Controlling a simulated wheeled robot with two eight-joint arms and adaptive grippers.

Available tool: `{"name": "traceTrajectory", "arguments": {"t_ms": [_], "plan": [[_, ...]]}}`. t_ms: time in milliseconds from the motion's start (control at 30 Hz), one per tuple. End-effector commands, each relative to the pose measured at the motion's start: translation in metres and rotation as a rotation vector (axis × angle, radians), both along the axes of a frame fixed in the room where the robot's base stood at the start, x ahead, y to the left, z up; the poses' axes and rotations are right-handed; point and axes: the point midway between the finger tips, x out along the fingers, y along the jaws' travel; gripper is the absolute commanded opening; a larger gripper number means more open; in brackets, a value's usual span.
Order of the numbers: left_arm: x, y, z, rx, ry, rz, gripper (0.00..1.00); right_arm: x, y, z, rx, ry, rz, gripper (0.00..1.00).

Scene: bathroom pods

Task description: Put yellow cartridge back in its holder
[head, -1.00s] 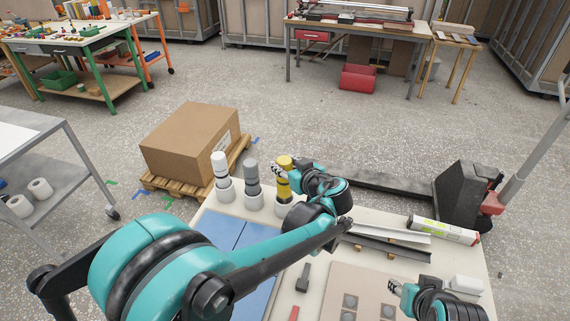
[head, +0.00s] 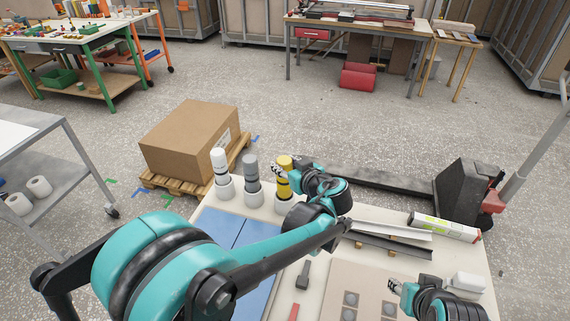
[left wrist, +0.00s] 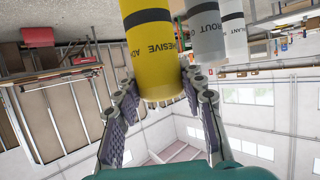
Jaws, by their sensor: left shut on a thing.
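The yellow cartridge (head: 285,184) stands upright at the right end of a row at the table's back edge. It is over a white holder cup (head: 284,207); I cannot tell how deep it sits. My left gripper (head: 280,172) is shut on the yellow cartridge at its upper part. In the left wrist view the yellow cartridge (left wrist: 152,48), with dark bands and adhesive lettering, lies between the fingers (left wrist: 160,98). My right gripper (head: 394,287) is at the lower right, apart from the cartridges; its finger opening is unclear.
A grey cartridge (head: 251,172) and a white cartridge (head: 219,165) stand in holder cups just left of the yellow one. Metal channels (head: 395,240) and a labelled tube (head: 446,227) lie to the right. A cardboard box (head: 190,140) on a pallet is behind the table.

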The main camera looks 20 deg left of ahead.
Motion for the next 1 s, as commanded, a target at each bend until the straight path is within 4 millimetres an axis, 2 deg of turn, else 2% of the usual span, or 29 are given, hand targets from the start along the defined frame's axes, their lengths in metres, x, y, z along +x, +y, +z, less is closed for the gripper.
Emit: {"name": "traceTrajectory", "arguments": {"t_ms": [1000], "plan": [[0.000, 0.000, -0.015, 0.001, -0.001, 0.000, 0.00, 0.000, 0.000, -0.012, 0.000, 0.000, 0.000, 0.40]]}}
